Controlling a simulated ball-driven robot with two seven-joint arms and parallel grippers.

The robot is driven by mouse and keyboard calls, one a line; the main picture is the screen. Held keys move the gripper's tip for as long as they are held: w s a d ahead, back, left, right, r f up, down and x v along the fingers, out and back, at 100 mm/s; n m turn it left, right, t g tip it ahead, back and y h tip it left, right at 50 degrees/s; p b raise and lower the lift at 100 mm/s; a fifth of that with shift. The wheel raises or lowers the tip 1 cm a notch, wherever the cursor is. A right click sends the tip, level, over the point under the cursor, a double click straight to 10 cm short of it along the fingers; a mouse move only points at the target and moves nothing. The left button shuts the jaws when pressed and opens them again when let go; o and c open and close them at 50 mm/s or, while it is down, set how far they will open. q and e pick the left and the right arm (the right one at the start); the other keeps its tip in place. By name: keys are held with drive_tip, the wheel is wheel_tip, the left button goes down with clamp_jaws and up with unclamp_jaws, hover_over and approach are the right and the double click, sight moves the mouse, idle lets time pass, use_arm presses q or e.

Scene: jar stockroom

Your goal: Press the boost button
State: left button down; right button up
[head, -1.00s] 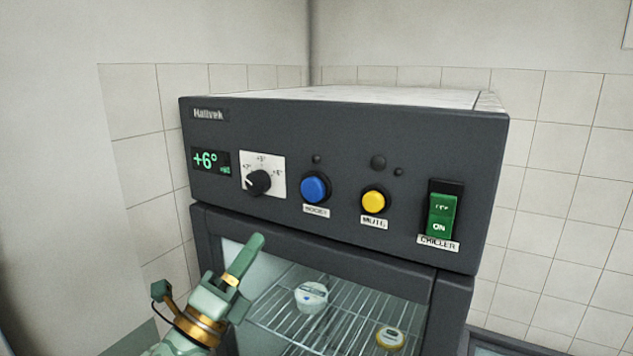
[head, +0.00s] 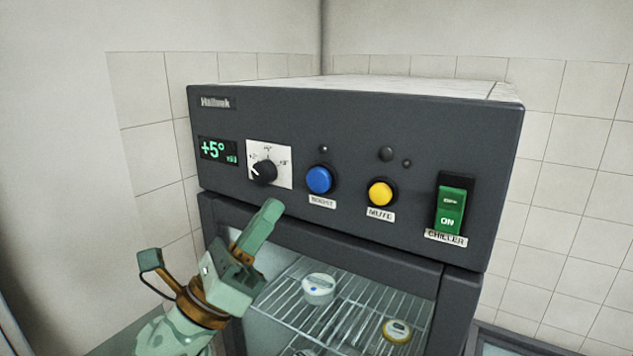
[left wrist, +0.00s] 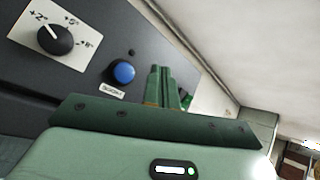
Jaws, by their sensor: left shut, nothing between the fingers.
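The blue boost button (head: 319,180) is on the dark front panel of the chiller (head: 350,130), with a label below it. It also shows in the left wrist view (left wrist: 123,73), left of my fingertips. My left gripper (head: 268,208) is shut and empty. In the head view its tips are below and left of the button, under the dial. In the left wrist view the shut fingers (left wrist: 161,85) appear to the right of the button. I see no contact with the button. My right gripper is not in view.
A black dial (head: 264,171), a green display (head: 218,150) reading +5°, a yellow mute button (head: 381,193) and a green chiller switch (head: 450,210) share the panel. Below is a glass door with jars (head: 319,288) on a wire rack. Tiled walls stand behind.

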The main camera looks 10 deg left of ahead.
sight(320, 173)
use_arm(q)
drive_tip(key=w+d+b, duration=0.1)
drive_tip(key=w+d, duration=0.1)
drive_tip(key=w, duration=0.5)
drive_tip(key=shift+d, duration=0.3)
idle(0.4)
drive_tip(key=shift+w+b, duration=0.25)
drive_tip(key=shift+b, duration=0.1)
idle(1.1)
drive_tip(key=shift+w+d, duration=0.15)
drive_tip(key=shift+w, duration=0.1)
drive_tip(key=shift+w+d+b, duration=0.15)
drive_tip(key=shift+w+b, duration=0.15)
drive_tip(key=shift+w, duration=0.1)
idle(0.8)
drive_tip(key=shift+s+a, duration=0.35)
drive_tip(key=shift+s, duration=0.5)
